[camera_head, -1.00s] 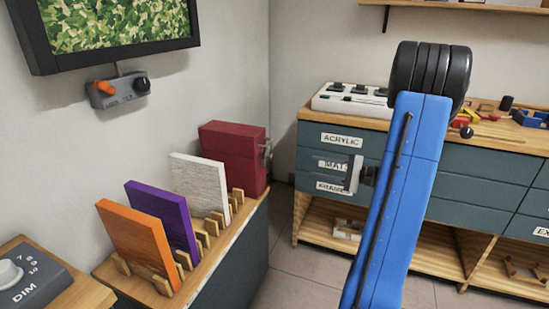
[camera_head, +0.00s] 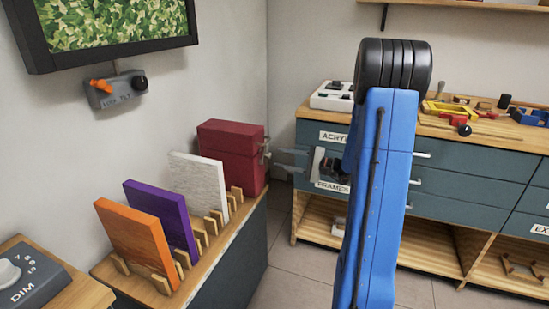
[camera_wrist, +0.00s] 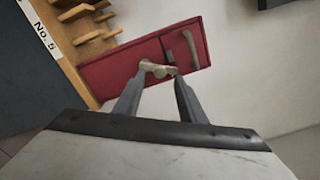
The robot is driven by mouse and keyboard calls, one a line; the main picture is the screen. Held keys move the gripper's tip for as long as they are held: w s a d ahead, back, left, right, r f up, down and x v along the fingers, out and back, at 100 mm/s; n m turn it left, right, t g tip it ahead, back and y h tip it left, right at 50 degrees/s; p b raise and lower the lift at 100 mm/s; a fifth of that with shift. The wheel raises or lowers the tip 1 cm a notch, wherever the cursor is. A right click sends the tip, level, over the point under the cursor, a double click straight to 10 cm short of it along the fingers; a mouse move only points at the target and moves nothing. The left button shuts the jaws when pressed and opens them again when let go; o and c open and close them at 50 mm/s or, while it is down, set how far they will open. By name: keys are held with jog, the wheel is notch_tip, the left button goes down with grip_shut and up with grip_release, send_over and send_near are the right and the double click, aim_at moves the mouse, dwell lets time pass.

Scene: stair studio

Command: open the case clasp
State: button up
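The dark red case (camera_head: 229,158) stands upright at the far end of the wooden rack, with its metal clasp (camera_head: 265,147) on the side facing right. My gripper (camera_head: 277,160) is open, its fingers pointing left just short of the clasp. In the wrist view the case (camera_wrist: 110,74) lies across the top, with a handle (camera_wrist: 192,48) toward its right end. The clasp (camera_wrist: 158,68) shows between and just beyond the fingertips of my gripper (camera_wrist: 161,73). I cannot tell whether a fingertip touches it.
White, purple and orange panels stand in the rack (camera_head: 225,235) in front of the case. A wall (camera_head: 235,60) is close behind it. A drawer bench (camera_head: 470,165) stands at the right, with tools on top. Open floor (camera_head: 290,270) lies between rack and bench.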

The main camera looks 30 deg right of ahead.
jog(key=shift+x, duration=1.95)
grip_shut()
